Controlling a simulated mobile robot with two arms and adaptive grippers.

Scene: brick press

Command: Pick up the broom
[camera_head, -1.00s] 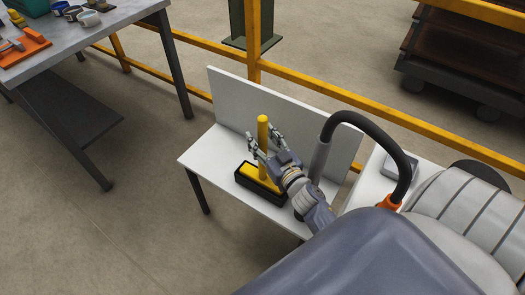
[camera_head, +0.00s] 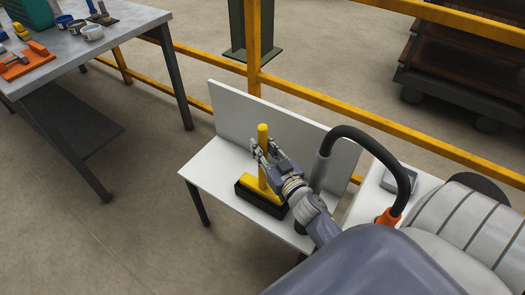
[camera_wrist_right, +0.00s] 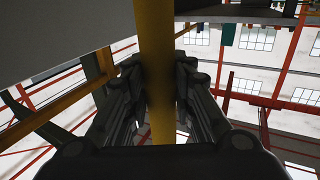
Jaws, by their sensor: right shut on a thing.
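The broom has a yellow handle (camera_head: 263,133) that stands about upright and a yellow head (camera_head: 262,189) at its foot. The head sits at a long black tray (camera_head: 261,202) on the white table and covers its back rim. Whether the head is clear of the tray, I cannot tell. My right gripper (camera_head: 263,153) is shut on the handle a little below its top. In the right wrist view the yellow handle (camera_wrist_right: 156,30) runs between the dark fingers. My left gripper is not in view.
The white table (camera_head: 205,172) has an upright white panel (camera_head: 240,115) behind the broom. A yellow rail (camera_head: 300,90) runs behind it. A grey workbench (camera_head: 95,50) with tools stands at the left. A grey box (camera_head: 398,180) lies to the right.

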